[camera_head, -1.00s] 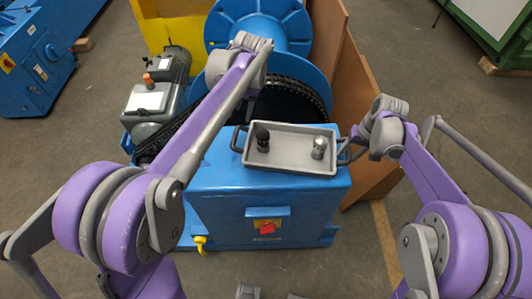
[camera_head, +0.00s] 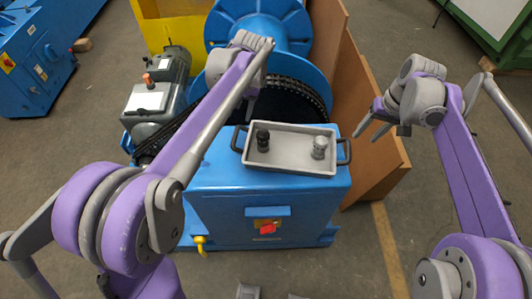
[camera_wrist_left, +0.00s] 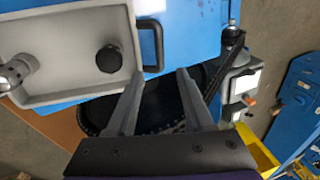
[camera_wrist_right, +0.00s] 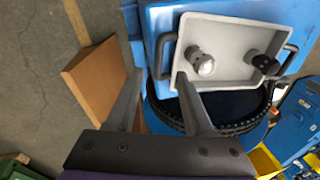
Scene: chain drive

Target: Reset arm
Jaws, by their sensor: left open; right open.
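My left gripper (camera_wrist_left: 155,100) is open and empty. In the head view its arm reaches over the blue machine, and the fingers are mostly hidden behind the wrist, above the chain behind the tray. My right gripper (camera_head: 366,130) is open and empty, in the air to the right of the tray, apart from its handle. The grey tray (camera_head: 290,169) with two dark side handles sits on top of the blue machine (camera_head: 265,195). A black-knobbed part (camera_head: 263,138) stands in the tray's left half and a silver-topped part (camera_head: 319,148) in its right half.
A dark chain (camera_head: 300,92) runs around the sprocket beside the blue drum (camera_head: 270,30). A grey motor (camera_head: 160,90) stands at left. Brown boards (camera_head: 375,160) stand behind and right of the machine. The floor at right is clear.

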